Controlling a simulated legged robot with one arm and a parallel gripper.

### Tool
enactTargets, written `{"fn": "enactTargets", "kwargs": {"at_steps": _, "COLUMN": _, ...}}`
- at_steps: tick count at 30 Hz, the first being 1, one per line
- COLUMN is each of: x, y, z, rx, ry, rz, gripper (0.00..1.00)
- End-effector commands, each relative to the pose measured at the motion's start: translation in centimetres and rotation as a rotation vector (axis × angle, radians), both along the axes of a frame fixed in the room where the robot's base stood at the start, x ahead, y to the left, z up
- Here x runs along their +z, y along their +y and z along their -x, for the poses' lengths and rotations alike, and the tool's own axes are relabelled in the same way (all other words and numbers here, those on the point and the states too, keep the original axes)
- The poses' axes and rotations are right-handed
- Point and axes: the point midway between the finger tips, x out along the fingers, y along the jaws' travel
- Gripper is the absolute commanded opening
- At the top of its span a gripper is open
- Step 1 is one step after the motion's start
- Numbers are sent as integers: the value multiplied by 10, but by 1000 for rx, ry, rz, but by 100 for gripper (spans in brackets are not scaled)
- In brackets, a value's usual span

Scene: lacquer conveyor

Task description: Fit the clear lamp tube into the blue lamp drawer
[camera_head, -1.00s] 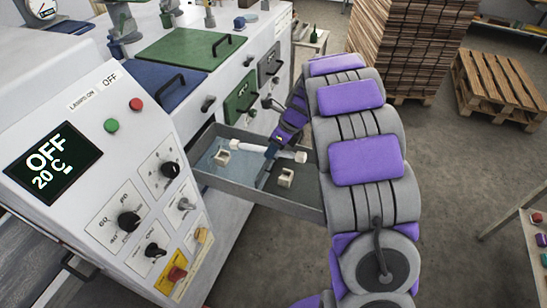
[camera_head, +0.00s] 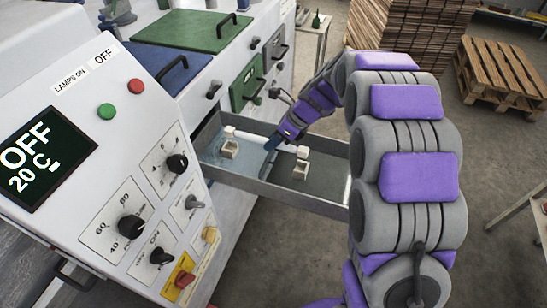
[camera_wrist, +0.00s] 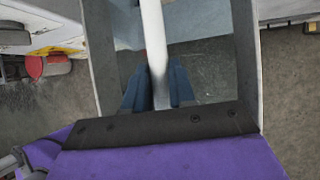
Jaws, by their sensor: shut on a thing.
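The lamp tube (camera_head: 250,137) is pale with white end caps. It lies across the open lamp drawer (camera_head: 262,192), which has grey walls and a partly bluish floor. Two cream holders stand in the drawer, one at left (camera_head: 230,149) and one at right (camera_head: 301,170). The tube's caps appear just above and behind the holders; contact cannot be told. My gripper (camera_head: 280,140) is shut on the tube, nearer its right end. In the wrist view, the dark blue fingers (camera_wrist: 158,88) close around the tube (camera_wrist: 153,35), between the drawer's side walls (camera_wrist: 245,60).
The white control panel (camera_head: 110,160) with knobs and an OFF display stands left of the drawer. A shut green drawer front (camera_head: 246,84) and blue and green lids (camera_head: 155,72) lie beyond. Pallets (camera_head: 505,75) stand on the floor at back right.

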Motion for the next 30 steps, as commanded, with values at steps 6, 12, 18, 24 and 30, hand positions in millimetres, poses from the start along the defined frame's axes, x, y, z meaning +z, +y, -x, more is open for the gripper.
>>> {"fn": "enactTargets", "kwargs": {"at_steps": 6, "x": -25, "y": 5, "z": 1, "rx": 2, "ry": 3, "rz": 3, "gripper": 0}}
{"fn": "enactTargets", "kwargs": {"at_steps": 12, "x": -56, "y": 5, "z": 2, "rx": 0, "ry": 6, "rz": 3, "gripper": 0}}
{"fn": "enactTargets", "kwargs": {"at_steps": 18, "x": -70, "y": 4, "z": 1, "rx": 2, "ry": 4, "rz": 4, "gripper": 0}}
{"fn": "enactTargets", "kwargs": {"at_steps": 24, "x": -69, "y": 3, "z": 1, "rx": 1, "ry": 3, "rz": 3, "gripper": 28}}
{"fn": "enactTargets", "kwargs": {"at_steps": 30, "x": -69, "y": 4, "z": 1, "rx": 1, "ry": 2, "rz": 4, "gripper": 48}}
